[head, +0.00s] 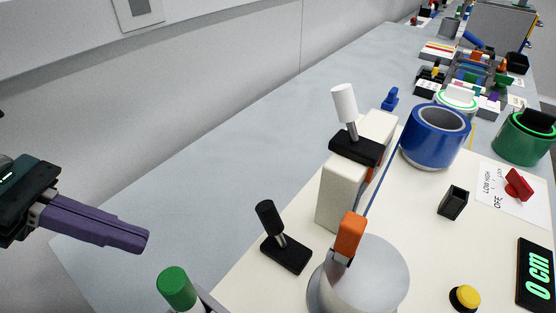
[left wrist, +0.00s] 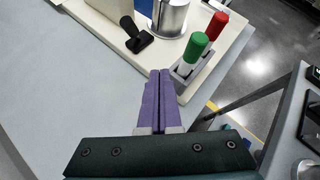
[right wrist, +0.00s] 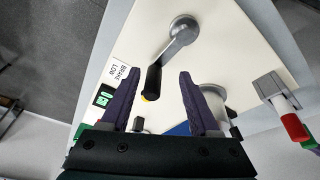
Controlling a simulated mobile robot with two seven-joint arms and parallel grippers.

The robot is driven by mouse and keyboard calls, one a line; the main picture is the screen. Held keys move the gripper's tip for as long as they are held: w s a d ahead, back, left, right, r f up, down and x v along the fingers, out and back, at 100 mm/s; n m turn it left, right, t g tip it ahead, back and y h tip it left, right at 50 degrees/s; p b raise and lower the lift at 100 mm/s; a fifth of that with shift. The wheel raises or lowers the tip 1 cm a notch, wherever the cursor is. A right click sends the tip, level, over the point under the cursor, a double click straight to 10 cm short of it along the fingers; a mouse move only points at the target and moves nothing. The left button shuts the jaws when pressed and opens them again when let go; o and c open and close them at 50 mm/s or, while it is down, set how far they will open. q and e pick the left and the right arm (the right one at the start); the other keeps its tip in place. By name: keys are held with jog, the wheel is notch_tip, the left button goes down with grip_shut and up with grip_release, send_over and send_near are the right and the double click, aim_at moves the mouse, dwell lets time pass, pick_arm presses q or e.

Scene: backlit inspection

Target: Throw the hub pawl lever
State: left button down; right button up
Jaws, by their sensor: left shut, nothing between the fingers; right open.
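No lever is labelled as the hub pawl. A lever with an orange grip (head: 349,236) stands at the grey drum (head: 366,275). A black-handled lever (head: 271,219) tilts up from a black base on the white board beside it; it also shows in the left wrist view (left wrist: 131,27). A white-handled lever (head: 345,102) rises from a black base on a cream block. My left gripper (head: 146,241) is shut and empty, off to the left, apart from all of them. My right gripper (right wrist: 156,80) is open and empty over the board, with a black-handled crank (right wrist: 153,76) between or beyond its fingers.
A blue cup (head: 433,140), a yellow button (head: 465,297) and a red switch (head: 519,184) are farther right. The grey table left of the board is clear.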

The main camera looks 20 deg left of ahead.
pick_arm(q)
jog(key=w+a+f+n+t+b, duration=0.1)
jog(key=w+a+f+n+b, duration=0.1)
jog(key=n, duration=0.1)
pick_arm(e)
notch_tip(320, 180, down, 4)
jog(key=shift+r, duration=0.15)
jog(key=shift+a, duration=0.1)
pick_arm(q)
send_near(275, 227)
jog(key=shift+n, duration=0.3)
notch_tip(275, 227, down, 5)
jog(key=shift+s+d+r, duration=0.1)
jog(key=shift+d, duration=0.1)
pick_arm(e)
jog(key=shift+f, duration=0.2)
jog(key=shift+r, duration=0.25)
pick_arm(q)
jog(key=shift+w+d+r, duration=0.2)
jog(key=shift+w+d, duration=0.3)
jog(key=shift+d, duration=0.1)
jog(key=shift+w+d+r, duration=0.2)
jog(key=shift+w+d, duration=0.35)
jog(key=shift+d, duration=0.1)
jog(key=shift+p, duration=0.3)
pick_arm(e)
jog(key=shift+r, duration=0.1)
